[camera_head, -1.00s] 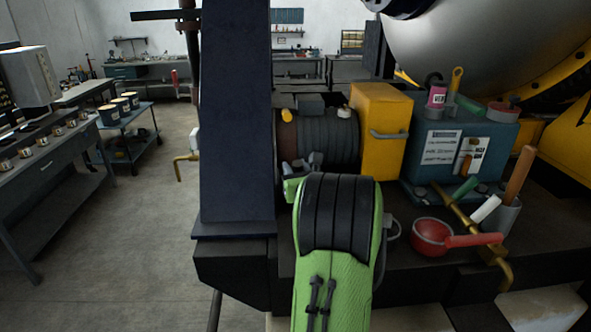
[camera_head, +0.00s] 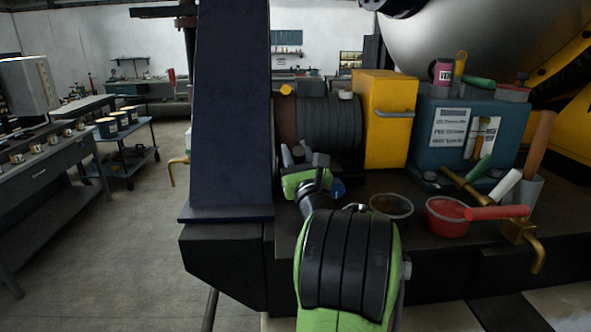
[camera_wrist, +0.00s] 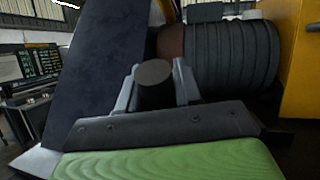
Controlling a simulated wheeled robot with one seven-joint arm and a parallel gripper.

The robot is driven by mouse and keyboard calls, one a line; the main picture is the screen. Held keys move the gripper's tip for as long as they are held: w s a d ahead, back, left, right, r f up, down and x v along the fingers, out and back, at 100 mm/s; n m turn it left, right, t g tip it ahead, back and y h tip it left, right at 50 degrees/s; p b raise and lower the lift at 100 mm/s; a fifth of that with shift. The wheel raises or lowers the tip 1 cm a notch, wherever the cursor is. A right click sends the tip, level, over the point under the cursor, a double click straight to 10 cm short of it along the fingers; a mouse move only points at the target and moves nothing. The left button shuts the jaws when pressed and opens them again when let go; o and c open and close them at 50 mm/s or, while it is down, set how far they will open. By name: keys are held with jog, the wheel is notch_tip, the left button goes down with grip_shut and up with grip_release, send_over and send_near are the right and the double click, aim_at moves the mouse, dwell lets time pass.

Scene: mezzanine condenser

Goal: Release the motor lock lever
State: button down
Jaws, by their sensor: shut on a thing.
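The ribbed dark motor (camera_head: 330,122) lies on the machine's dark deck, between the dark blue upright and a yellow box; it also shows at the upper right of the wrist view (camera_wrist: 232,55). My gripper (camera_head: 303,158) is low in front of the motor's left end. In the wrist view its two grey fingers (camera_wrist: 157,88) are closed on a short dark lever (camera_wrist: 155,94) with a round grey end face. The lever's base is hidden behind the gripper body, so I cannot tell how it joins the motor.
The dark blue upright (camera_head: 228,120) stands close on the left. The yellow box (camera_head: 385,120) and a teal box (camera_head: 465,140) stand to the right. A dark bowl (camera_head: 391,207), a red pan (camera_head: 447,216) and a brass pipe (camera_head: 520,232) lie on the deck at the right.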

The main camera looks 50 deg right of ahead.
jog(key=shift+a, duration=0.1)
dwell(0.3)
jog(key=c, duration=0.8)
grip_release()
jog(key=shift+c, duration=0.2)
jog(key=shift+s+f, duration=0.1)
jog(key=shift+s+a+f+b, duration=0.15)
jog(key=shift+s+f+b, duration=0.05)
jog(key=shift+b, duration=0.15)
jog(key=b+v, duration=0.8)
jog(key=v, duration=0.6)
jog(key=shift+s+a+f, duration=0.1)
jog(key=shift+f, duration=0.15)
jog(key=shift+s+a, duration=0.25)
jog(key=shift+s, duration=0.05)
